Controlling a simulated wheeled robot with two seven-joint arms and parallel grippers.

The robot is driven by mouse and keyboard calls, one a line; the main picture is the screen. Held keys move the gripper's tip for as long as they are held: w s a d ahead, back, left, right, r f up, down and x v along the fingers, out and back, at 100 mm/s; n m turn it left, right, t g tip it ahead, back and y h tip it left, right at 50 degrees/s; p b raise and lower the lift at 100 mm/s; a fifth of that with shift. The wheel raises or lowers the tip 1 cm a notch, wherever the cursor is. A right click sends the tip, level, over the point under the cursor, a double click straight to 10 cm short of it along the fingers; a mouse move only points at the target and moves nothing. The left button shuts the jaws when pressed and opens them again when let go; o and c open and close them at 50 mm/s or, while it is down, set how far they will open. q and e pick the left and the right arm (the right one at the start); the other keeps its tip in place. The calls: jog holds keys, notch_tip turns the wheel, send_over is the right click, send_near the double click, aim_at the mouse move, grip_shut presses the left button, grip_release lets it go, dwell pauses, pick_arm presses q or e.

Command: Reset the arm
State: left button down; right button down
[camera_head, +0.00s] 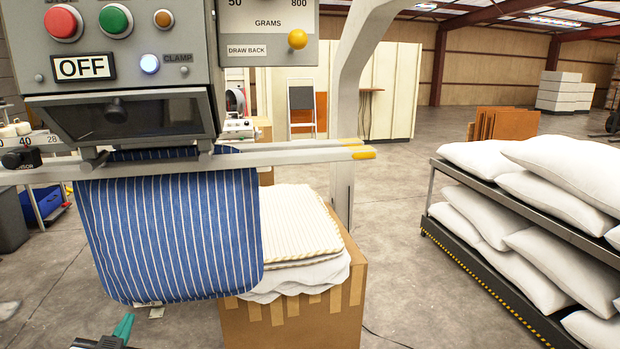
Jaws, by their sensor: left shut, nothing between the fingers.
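My left gripper (122,328) shows at the bottom left edge, with teal on its finger. It is shut with nothing in it, just below the lower edge of a blue, white-striped pillow cover (175,225). The cover hangs from the filling machine (130,35) at its nozzle and clamp bar (290,156), and looks fairly flat. The gripper appears apart from the cover. Most of my left arm is out of the picture, and my right gripper is not in view.
A cardboard box (295,325) holding folded covers (297,222) stands just right of the hanging cover. A rack (500,245) with several white pillows (570,165) fills the right side. Open concrete floor (395,230) lies between box and rack.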

pick_arm(q)
jog(key=s+d+f+g, duration=0.2)
jog(key=s+f+g, duration=0.2)
jog(key=s+f, duration=0.3)
jog(key=s+d+f+g, duration=0.3)
jog(key=s+f, duration=0.1)
jog(key=f, duration=0.5)
jog(key=s+d+f+g+h, duration=0.2)
jog(key=s+d+f+g, duration=0.15)
jog(key=s, duration=0.35)
jog(key=s+d+f+g+h, duration=0.1)
jog(key=s+d+f+g, duration=0.25)
jog(key=s, duration=0.45)
notch_tip(320, 180, down, 26)
jog(key=g, duration=0.1)
jog(key=s+a+f, duration=0.2)
jog(key=s+f, duration=0.6)
jog(key=s+a+f+g, duration=0.1)
jog(key=s+f, duration=0.7)
jog(key=shift+s+a+m, duration=0.25)
jog(key=shift+a+m, duration=0.05)
jog(key=shift+a, duration=0.05)
